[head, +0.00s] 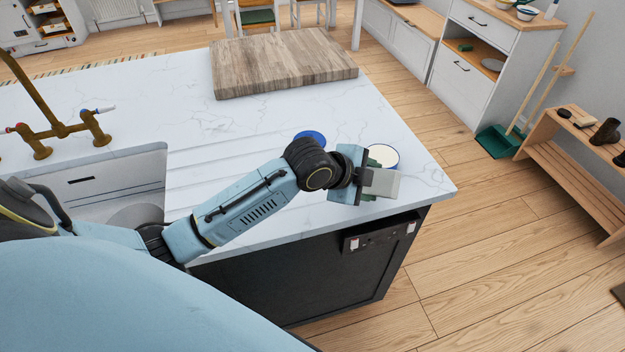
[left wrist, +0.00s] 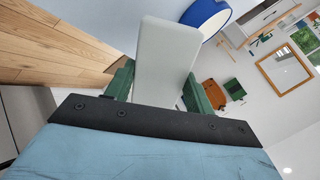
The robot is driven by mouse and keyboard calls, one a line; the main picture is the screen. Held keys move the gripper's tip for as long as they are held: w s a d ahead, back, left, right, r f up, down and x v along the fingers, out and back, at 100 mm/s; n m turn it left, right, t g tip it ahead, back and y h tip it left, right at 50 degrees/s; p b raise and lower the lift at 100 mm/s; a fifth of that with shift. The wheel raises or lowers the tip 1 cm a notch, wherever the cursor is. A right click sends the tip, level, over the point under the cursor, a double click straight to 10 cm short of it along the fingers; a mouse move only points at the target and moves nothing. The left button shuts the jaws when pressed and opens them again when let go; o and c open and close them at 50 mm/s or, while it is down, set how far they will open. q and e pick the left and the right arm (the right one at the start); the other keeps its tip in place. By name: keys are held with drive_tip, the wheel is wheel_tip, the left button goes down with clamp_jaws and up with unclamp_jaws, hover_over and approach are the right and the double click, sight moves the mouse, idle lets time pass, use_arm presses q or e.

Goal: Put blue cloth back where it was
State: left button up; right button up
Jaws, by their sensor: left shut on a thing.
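My left gripper (head: 374,181) reaches over the near right corner of the marble counter (head: 420,178). Its green fingers are shut on a pale grey block (head: 384,183), which also shows between the fingers in the left wrist view (left wrist: 166,60). I see no cloth that is clearly blue. A round blue item (head: 310,137) lies on the counter, partly hidden behind my left arm; I cannot tell what it is. My right gripper is not in view.
A blue-rimmed bowl (head: 384,155) stands just behind the gripper. A wooden board (head: 283,62) lies at the back of the counter. The sink (head: 110,185) is at left. A green dustpan (head: 497,142) and wooden rack (head: 575,165) stand at right. The floor between is clear.

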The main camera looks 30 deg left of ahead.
use_arm(q)
drive_tip(key=shift+w+a+r+m+g+p, duration=0.15)
drive_tip(key=shift+w+a+m+g+p, duration=0.2)
drive_tip(key=shift+m+g, duration=0.5)
drive_tip(key=a+m+g, duration=0.1)
drive_tip(key=a+m+g+y+p, duration=0.1)
drive_tip(key=a+g, duration=0.1)
drive_tip(key=a+m+g+p, duration=0.1)
drive_tip(key=m+g, duration=0.1)
drive_tip(key=shift+s+a+r+y, duration=0.2)
drive_tip(key=shift+a+r+y, duration=0.2)
drive_tip(key=s+a+r+m+g+y+p, duration=0.2)
drive_tip(key=s+a+r+m+y, duration=0.15)
drive_tip(key=a, duration=0.35)
drive_tip(key=shift+h, duration=0.35)
drive_tip(key=f, duration=0.9)
drive_tip(key=shift+w, duration=0.4)
drive_tip(key=o, duration=0.9)
drive_tip(key=shift+o, duration=0.2)
drive_tip(key=shift+r, duration=0.1)
drive_tip(key=shift+r, duration=0.1)
wheel_tip(320, 180, up, 12)
